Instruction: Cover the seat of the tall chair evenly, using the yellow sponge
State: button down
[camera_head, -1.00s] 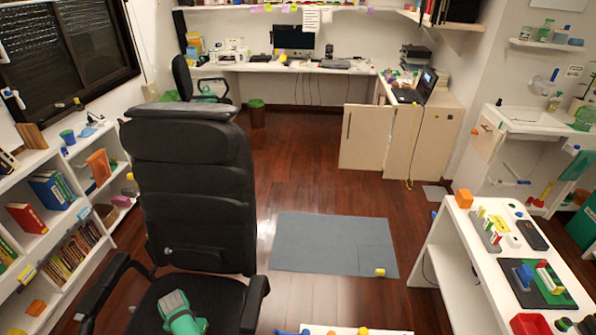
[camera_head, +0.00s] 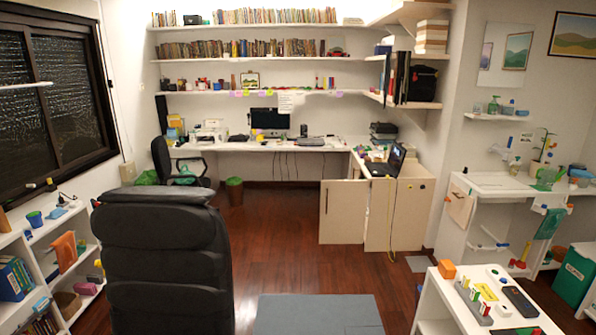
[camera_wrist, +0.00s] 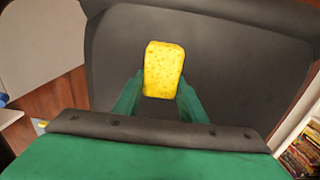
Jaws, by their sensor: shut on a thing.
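The tall black chair (camera_head: 165,260) stands in the left foreground of the head view with its back toward me. Its seat is below the picture edge there. In the wrist view, my gripper (camera_wrist: 160,90) has its green fingers shut on the yellow sponge (camera_wrist: 164,66), one finger on each side. The sponge sticks out past the fingertips. Behind it is a broad dark chair surface (camera_wrist: 225,60); I cannot tell whether the sponge touches it. My gripper is not in the head view.
A white shelf (camera_head: 50,275) stands left of the chair. A grey mat (camera_head: 318,312) lies on the wooden floor to its right. A white table (camera_head: 470,318) with small objects is at the lower right. Open floor lies between the chair and the far desk (camera_head: 265,146).

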jog(key=shift+w+f, duration=0.1)
jog(key=shift+f, duration=0.65)
dwell(0.8)
jog(key=shift+d, duration=0.1)
jog(key=shift+s+d, duration=0.5)
jog(key=shift+d, duration=0.3)
jog(key=shift+s+d+f, duration=0.1)
jog(key=shift+s+d, duration=0.15)
jog(key=shift+d, duration=0.25)
jog(key=shift+s+d, duration=0.25)
jog(key=shift+d, duration=0.2)
jog(key=shift+w, duration=0.1)
